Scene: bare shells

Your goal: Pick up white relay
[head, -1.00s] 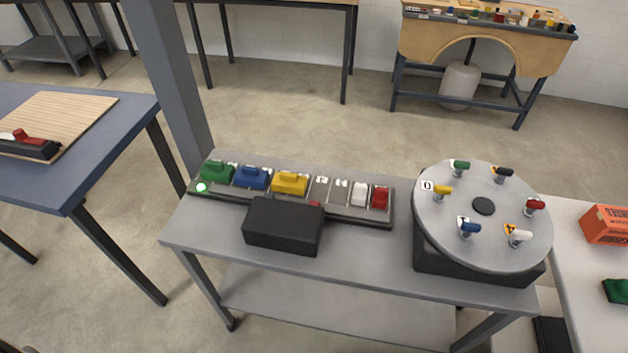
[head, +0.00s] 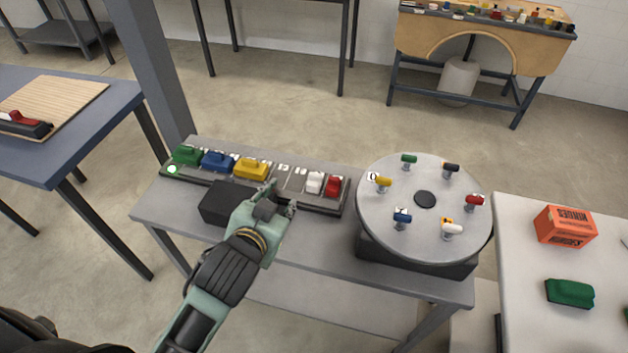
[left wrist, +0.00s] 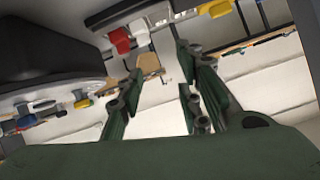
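The white relay (head: 315,182) sits in the dark rail strip (head: 318,206), just left of the red relay (head: 334,187). In the left wrist view the white relay (left wrist: 140,32) shows near the top, beside the red one (left wrist: 120,41). My left gripper (head: 282,197) is in front of the strip, left of the white relay and apart from it. Its fingers in the left wrist view (left wrist: 160,68) are spread with nothing between them. My right gripper is not in view.
Green (head: 187,155), blue (head: 217,161) and yellow (head: 252,168) blocks sit along the strip. A black box (head: 222,203) stands in front, partly behind my arm. A round turntable (head: 424,178) with coloured handles stands right. An orange box (head: 566,227) lies on the white table.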

